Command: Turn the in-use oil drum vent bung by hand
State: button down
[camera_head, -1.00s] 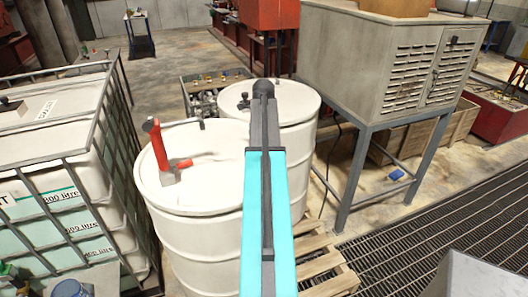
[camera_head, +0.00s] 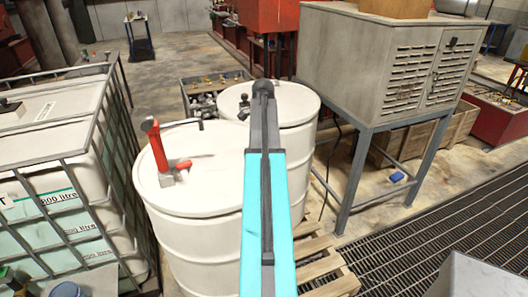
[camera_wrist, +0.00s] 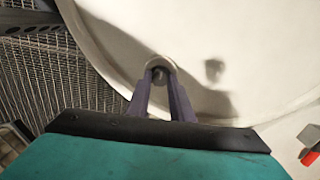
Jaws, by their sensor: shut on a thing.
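Two white oil drums stand side by side in the head view. The nearer drum (camera_head: 200,225) carries a red hand pump (camera_head: 159,150) on its lid. The farther drum (camera_head: 300,103) has a small dark fitting (camera_head: 243,104) on its lid. In the wrist view my gripper (camera_wrist: 160,82) is shut on a small dark bung (camera_wrist: 159,73) near the rim of a white lid (camera_wrist: 255,50). The fingers partly cover the bung. I cannot tell its turn angle.
A caged white tank (camera_head: 45,150) stands close on the left. A grey louvred cabinet (camera_head: 385,55) on blue legs stands at the right. A floor grating (camera_head: 450,215) covers the right front.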

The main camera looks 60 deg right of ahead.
jog(key=n, duration=0.5)
jog(key=shift+a+f, duration=0.15)
jog(key=shift+f, duration=0.1)
jog(key=n, duration=0.6)
jog(key=shift+n+b, duration=0.3)
jog(key=shift+b, duration=0.05)
jog(key=n, duration=1.1)
jog(key=shift+n, duration=0.3)
jog(key=n, duration=0.6)
jog(key=shift+a, duration=0.1)
jog(key=n, duration=0.5)
jog(key=shift+n, duration=0.3)
jog(key=n, duration=1.1)
jog(key=shift+s+n, duration=0.1)
jog(key=shift+n, duration=0.3)
